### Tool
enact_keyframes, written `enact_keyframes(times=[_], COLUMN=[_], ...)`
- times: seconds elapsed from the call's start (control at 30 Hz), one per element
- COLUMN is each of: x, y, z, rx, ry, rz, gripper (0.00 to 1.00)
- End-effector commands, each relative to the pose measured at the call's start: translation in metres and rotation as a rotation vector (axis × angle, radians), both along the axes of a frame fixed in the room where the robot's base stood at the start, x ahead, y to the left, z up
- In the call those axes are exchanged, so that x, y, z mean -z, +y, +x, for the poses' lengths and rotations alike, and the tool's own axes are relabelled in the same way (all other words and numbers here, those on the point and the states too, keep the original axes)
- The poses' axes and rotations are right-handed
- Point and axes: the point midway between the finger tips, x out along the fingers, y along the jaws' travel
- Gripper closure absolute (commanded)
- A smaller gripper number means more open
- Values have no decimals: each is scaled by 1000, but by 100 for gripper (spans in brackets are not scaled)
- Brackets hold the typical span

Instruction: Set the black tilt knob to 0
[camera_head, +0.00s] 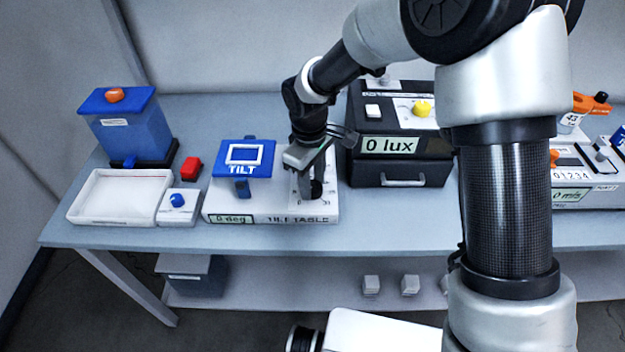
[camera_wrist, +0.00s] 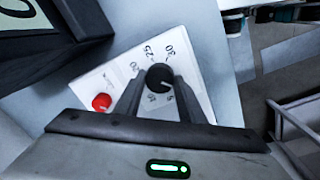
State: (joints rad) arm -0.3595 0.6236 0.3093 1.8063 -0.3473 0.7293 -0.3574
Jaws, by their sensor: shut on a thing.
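The tilt table (camera_head: 271,212) is a white box with a blue platform (camera_head: 255,168) marked TILT, which looks level. Its small display (camera_head: 230,219) reads 0 deg. The black tilt knob (camera_head: 317,188) is on the right side of the box, partly hidden by my gripper. In the wrist view the round black knob (camera_wrist: 159,75) sits on a white dial plate with numbers such as 20, 25 and 30. My gripper (camera_wrist: 158,88) points down with its fingers on both sides of the knob, shut on it. A small light mark shows on the knob.
A black box (camera_head: 400,172) reading 0 lux stands close right of my gripper. A red knob (camera_wrist: 101,101) is near the dial. At left are a white tray (camera_head: 118,218), a small box with a blue knob (camera_head: 178,201), a red block (camera_head: 191,168) and a blue-lidded container (camera_head: 130,135).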

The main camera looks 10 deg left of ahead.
Motion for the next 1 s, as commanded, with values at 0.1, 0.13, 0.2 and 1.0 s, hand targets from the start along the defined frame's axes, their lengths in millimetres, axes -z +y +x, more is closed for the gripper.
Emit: enact_keyframes(times=[0.1,0.13,0.2,1.0], x=[-1,-1,-1,-16], y=[0,0,0,1], z=[1,1,1,1], rx=[-7,-8,-8,-4], ry=[-3,-3,-3,-4], rz=[2,2,2,3], gripper=[86,86,86,45])
